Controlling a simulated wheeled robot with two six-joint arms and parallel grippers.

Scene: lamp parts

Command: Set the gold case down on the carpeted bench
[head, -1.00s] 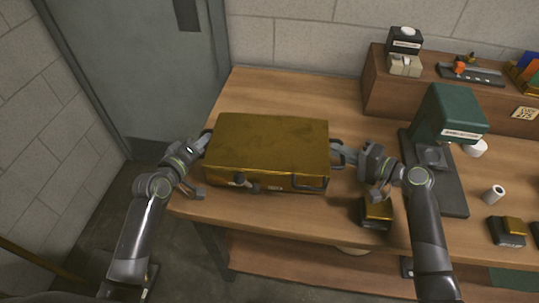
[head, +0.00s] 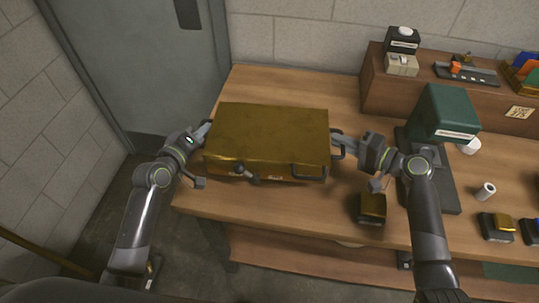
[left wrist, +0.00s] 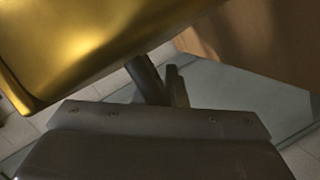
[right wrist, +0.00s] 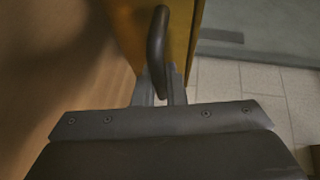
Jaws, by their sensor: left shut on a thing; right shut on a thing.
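The gold case (head: 268,135) is level over the left part of a wooden bench (head: 290,83), its dark latch and front handle facing me. I cannot tell whether its underside touches the wood. My left gripper (head: 208,127) is shut on the case's left side handle; the left wrist view shows these fingers (left wrist: 160,88) below the gold side (left wrist: 85,45). My right gripper (head: 338,143) is shut on the right side handle, a dark bar (right wrist: 157,45) between the fingers (right wrist: 160,88) in the right wrist view. No carpeted surface is seen.
A small black-and-gold block (head: 372,207) sits at the bench front below my right gripper. A green-headed device (head: 445,112), a white roll (head: 485,191) and a raised wooden shelf (head: 400,95) stand to the right. A grey door (head: 140,70) is behind left.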

